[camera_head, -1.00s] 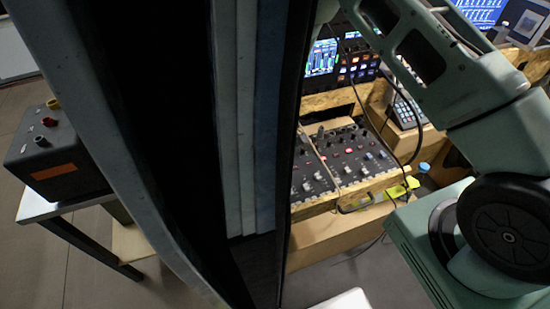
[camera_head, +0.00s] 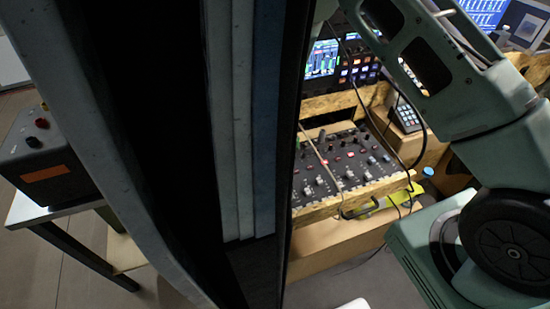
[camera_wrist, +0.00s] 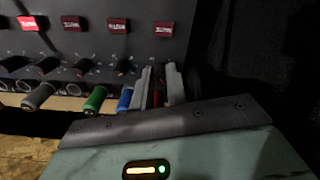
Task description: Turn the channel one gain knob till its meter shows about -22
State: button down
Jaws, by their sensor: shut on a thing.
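In the wrist view a dark panel (camera_wrist: 100,45) carries a row of small dark knobs, among them one left of my fingers (camera_wrist: 124,67). My gripper (camera_wrist: 159,72) is shut at the right end of this row, on a knob that its two fingers mostly hide. A red plug (camera_wrist: 157,98) shows between the fingers, below the knob row. In the head view a screen with coloured meter bars (camera_head: 322,60) stands at the back; its figures are too small to read. My gripper is hidden in that view.
Blue (camera_wrist: 125,99), green (camera_wrist: 95,100) and grey (camera_wrist: 40,96) plugs stick out beside my fingers. In the head view a control panel with knobs (camera_head: 345,165) lies in a wooden frame, with loose cables to its right. A large dark-edged panel (camera_head: 245,120) blocks the middle left.

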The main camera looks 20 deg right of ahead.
dwell(0.3)
jog(key=c, duration=1.4)
grip_release()
notch_tip(320, 180, up, 18)
jog(key=b, duration=0.2)
jog(key=shift+f+b, duration=0.25)
jog(key=shift+b, duration=0.05)
